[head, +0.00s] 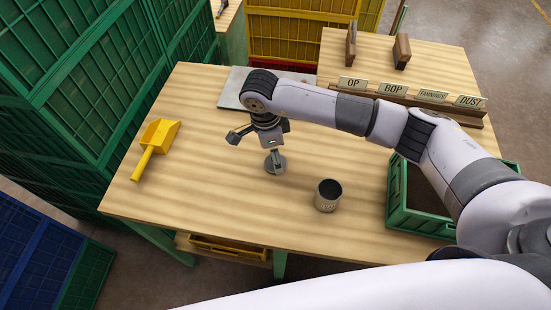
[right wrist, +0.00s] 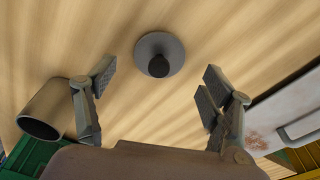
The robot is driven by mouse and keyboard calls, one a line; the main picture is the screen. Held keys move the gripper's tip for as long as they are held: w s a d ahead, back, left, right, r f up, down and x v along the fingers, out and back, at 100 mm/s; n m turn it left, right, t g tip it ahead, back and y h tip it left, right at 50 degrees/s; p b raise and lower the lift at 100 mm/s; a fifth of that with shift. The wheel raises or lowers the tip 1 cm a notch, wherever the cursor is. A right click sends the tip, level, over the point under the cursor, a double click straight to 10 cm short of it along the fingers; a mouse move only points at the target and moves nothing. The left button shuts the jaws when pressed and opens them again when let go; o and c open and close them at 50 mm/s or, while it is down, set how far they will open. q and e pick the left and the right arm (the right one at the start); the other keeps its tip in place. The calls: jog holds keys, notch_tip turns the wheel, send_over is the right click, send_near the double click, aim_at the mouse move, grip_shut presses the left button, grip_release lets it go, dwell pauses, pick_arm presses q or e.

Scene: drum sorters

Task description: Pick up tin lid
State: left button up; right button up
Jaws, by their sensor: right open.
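The tin lid (head: 270,167) is a small round grey disc lying flat on the wooden table, left of the open tin (head: 328,196). The right wrist view shows the lid (right wrist: 174,45) with a dark round knob at its centre. My right gripper (head: 257,149) is above the lid, pointing down, with one finger partly covering it in the head view. In the right wrist view its two fingers (right wrist: 158,82) are spread wide, with the lid beyond and between them and nothing held. The tin (right wrist: 42,110) is at the left there. My left gripper is not in view.
A yellow scoop (head: 155,145) lies at the table's left. A grey metal tray (head: 232,90) lies behind the gripper. A green crate (head: 400,200) with dark contents is at the right, near my arm. Label cards (head: 392,88) stand at the back. The table front is largely clear.

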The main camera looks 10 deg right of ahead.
jog(key=shift+s+d+f, duration=0.1)
jog(key=shift+d+f, duration=0.1)
jog(key=shift+f, duration=1.15)
jog(key=shift+c, duration=0.4)
jog(key=c, duration=0.9)
